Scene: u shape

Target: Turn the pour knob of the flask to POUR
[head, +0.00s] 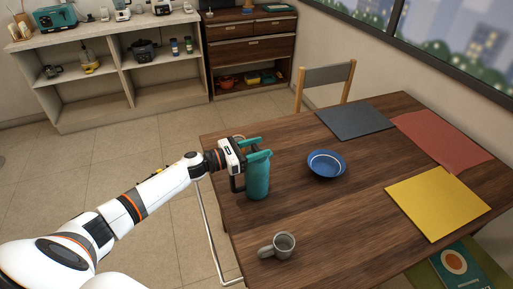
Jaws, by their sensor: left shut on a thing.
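The teal flask (258,178) stands upright on the wooden table (305,220) near its left edge. My left gripper (243,160) is at the upper part of the flask, reaching in from the left, and is shut on it near the top. The gripper body and fingers hide part of the flask's top, and the pour knob and its marking are too small to make out. My right gripper is not in view.
A blue bowl (326,164) stands right of the flask, and a grey mug (283,245) stands in front. Grey (355,121), red (443,141) and yellow (438,203) mats lie to the right. A chair (327,76) is behind the table. Shelves line the back wall.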

